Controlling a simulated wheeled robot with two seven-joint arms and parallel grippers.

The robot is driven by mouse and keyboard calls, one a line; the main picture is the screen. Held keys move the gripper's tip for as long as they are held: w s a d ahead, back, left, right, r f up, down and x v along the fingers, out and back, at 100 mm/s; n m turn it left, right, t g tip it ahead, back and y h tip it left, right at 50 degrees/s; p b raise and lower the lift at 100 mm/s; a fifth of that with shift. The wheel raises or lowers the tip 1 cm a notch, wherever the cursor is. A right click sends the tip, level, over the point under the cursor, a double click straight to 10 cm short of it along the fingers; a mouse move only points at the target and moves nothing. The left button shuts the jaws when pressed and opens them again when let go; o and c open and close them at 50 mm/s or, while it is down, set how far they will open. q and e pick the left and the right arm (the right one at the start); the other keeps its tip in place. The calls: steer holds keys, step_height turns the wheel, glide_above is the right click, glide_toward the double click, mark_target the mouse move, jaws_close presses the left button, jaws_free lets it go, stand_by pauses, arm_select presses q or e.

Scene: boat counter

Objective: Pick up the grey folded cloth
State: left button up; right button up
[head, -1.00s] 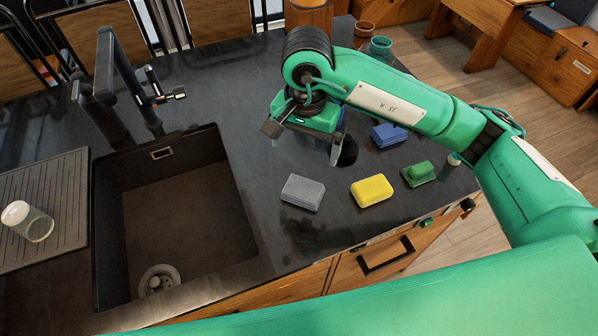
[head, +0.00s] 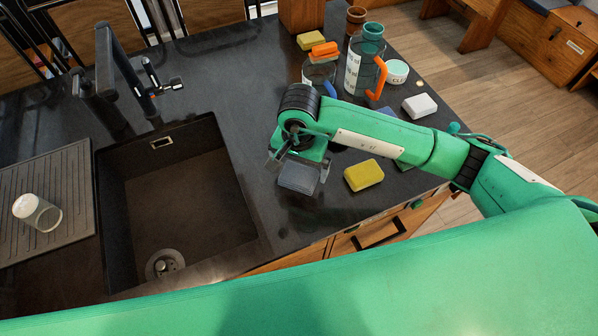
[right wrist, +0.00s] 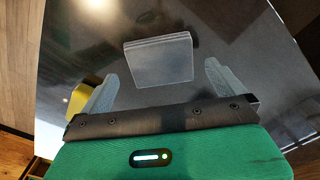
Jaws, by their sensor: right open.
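The grey folded cloth (head: 297,178) lies on the dark counter, right of the sink. In the right wrist view the cloth (right wrist: 158,61) lies flat beyond the fingertips, roughly between them. My right gripper (head: 299,170) is over the cloth in the head view and hides part of it. In the right wrist view my right gripper (right wrist: 160,82) has its two fingers wide apart with nothing between them. I cannot tell its exact height above the cloth. My left gripper is not in view.
A yellow sponge (head: 363,175) lies just right of the cloth. The sink basin (head: 175,215) is to the left, with a faucet (head: 112,85) behind it. A bottle with an orange handle (head: 366,70), a white block (head: 419,105) and a white tub (head: 396,72) stand further back.

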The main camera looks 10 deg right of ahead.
mark_target(299, 174)
steer(key=shift+s+f, duration=0.1)
steer(key=shift+f, duration=0.8)
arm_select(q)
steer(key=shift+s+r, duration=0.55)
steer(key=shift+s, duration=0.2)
arm_select(e)
steer(key=shift+f, duration=0.35)
steer(key=shift+c, duration=0.2)
steer(key=c, duration=1)
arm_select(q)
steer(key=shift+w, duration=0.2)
arm_select(e)
steer(key=shift+o, duration=0.2)
steer(key=shift+r, duration=0.1)
steer(key=shift+r, duration=0.35)
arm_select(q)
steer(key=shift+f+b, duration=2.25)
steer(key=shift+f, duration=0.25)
arm_select(e)
step_height(299, 174, up, 19)
